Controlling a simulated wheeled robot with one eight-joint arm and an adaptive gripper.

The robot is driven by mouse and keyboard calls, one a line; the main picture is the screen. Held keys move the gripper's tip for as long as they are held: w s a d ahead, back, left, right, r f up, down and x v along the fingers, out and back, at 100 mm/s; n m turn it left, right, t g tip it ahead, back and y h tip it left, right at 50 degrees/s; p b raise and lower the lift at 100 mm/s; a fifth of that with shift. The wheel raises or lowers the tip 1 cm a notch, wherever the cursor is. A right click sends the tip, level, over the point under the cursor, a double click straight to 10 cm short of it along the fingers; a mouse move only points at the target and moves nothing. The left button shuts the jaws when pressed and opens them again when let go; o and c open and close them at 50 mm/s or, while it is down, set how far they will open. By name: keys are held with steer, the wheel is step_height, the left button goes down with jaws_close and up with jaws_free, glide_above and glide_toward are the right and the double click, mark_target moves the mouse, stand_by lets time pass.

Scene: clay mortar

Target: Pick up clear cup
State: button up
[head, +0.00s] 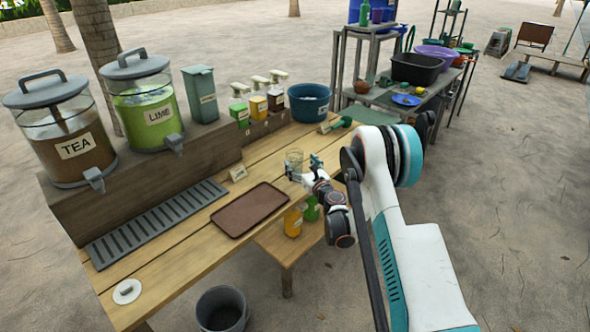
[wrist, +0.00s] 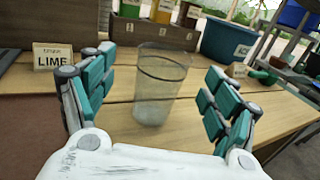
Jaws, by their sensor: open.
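The clear cup (head: 294,160) stands upright on the wooden table, near its right part in the head view. In the wrist view the clear cup (wrist: 158,88) stands just ahead, between the two teal-padded fingers. My gripper (head: 303,167) is open at the cup. In the wrist view my gripper (wrist: 160,95) has its fingers spread wide on either side of the cup, with a visible gap on each side. I cannot tell how far the fingertips reach past the cup's near wall.
A LIME card (wrist: 53,57) stands left of the cup. A brown tray (head: 250,209) lies nearer on the table. Bare wood surrounds the cup.

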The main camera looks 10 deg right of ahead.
mark_target(295, 153)
steer(key=shift+d+r+b+x, duration=0.15)
steer(key=shift+b+x, duration=0.5)
steer(key=shift+x, duration=1.05)
steer(key=shift+d+r+b+x, duration=0.15)
steer(key=shift+b+x, duration=0.5)
steer(key=shift+x, duration=1.1)
steer(key=c, duration=1.1)
